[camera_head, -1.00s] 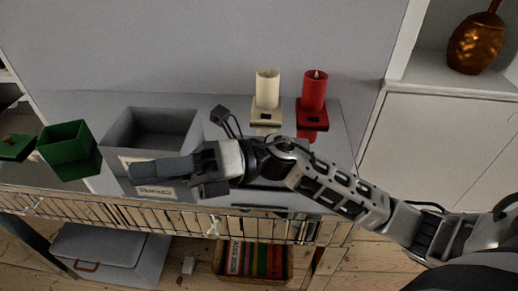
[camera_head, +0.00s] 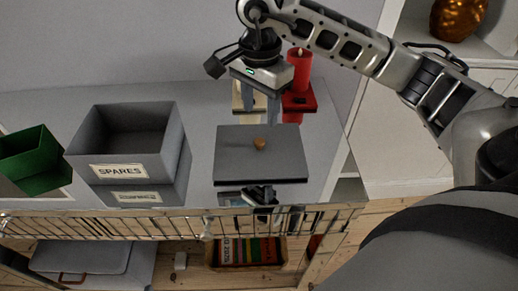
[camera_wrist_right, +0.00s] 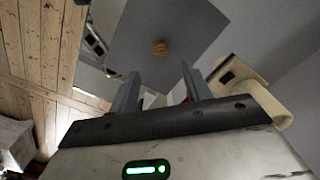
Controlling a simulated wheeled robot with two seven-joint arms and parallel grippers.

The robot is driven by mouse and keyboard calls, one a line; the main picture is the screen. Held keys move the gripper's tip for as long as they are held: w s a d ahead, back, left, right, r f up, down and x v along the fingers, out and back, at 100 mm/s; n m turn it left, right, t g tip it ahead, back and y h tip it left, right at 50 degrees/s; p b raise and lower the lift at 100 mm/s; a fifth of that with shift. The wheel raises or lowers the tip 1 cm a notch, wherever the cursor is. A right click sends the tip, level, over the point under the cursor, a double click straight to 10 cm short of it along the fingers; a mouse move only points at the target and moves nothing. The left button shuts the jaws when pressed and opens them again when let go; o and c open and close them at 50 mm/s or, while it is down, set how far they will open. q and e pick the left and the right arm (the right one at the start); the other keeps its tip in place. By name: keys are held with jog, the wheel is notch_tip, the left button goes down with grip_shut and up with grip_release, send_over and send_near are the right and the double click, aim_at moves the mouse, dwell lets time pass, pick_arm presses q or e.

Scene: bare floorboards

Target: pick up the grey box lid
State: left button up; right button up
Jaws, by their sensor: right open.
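The grey box lid (camera_head: 285,161) lies flat on the shelf top, with a small round wooden knob (camera_head: 260,143) at its middle. It also shows in the right wrist view (camera_wrist_right: 185,38), ahead of the fingers. My right gripper (camera_head: 261,118) is open and empty, its fingers pointing down just behind the lid's far edge, apart from the knob. In the right wrist view the two fingers (camera_wrist_right: 163,90) stand apart with nothing between them. The open grey box (camera_head: 100,158), labelled SPARES, stands left of the lid. My left gripper is not in view.
A red candle (camera_head: 299,70) on a red holder stands behind the lid, close to my right gripper; a cream holder (camera_head: 238,98) is beside it. A green box (camera_head: 34,165) stands far left. A dark object (camera_head: 260,195) lies at the lid's front edge, near the railing (camera_head: 160,222).

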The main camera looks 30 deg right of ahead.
aim_at(259, 141)
notch_tip(259, 141, down, 9)
jog(key=shift+a+r+p, duration=0.1)
jog(key=shift+r+p, duration=0.05)
jog(key=shift+p, duration=0.3)
grip_shut()
